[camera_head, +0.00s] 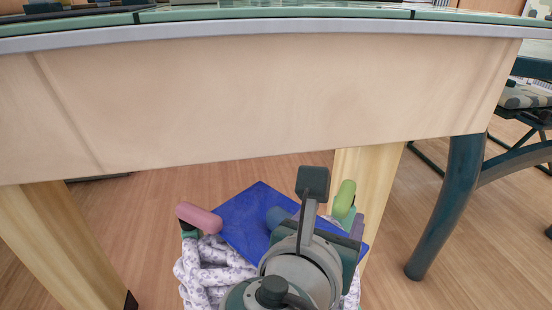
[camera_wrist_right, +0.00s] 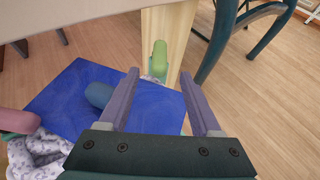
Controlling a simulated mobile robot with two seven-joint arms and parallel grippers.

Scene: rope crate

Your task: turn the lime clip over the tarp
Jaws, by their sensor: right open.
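The lime clip (camera_head: 344,199) stands upright at the far right edge of the crate in the head view. It also shows in the right wrist view (camera_wrist_right: 160,60), ahead of and between my open fingers. The blue tarp (camera_head: 246,220) lies tilted over the rope crate (camera_head: 200,272), and it also shows in the wrist view (camera_wrist_right: 60,98). A pink clip (camera_head: 199,218) sits at the crate's left, and a blue clip (camera_wrist_right: 98,94) lies against the tarp. My right gripper (camera_wrist_right: 163,86) is open and empty above the tarp, short of the lime clip. My left gripper is not in view.
A table (camera_head: 260,95) with a wooden apron stands close behind the crate, and its pale leg (camera_head: 367,180) is right behind the lime clip. A dark green chair leg (camera_head: 447,210) is at the right. Wooden floor (camera_head: 400,225) is free between them.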

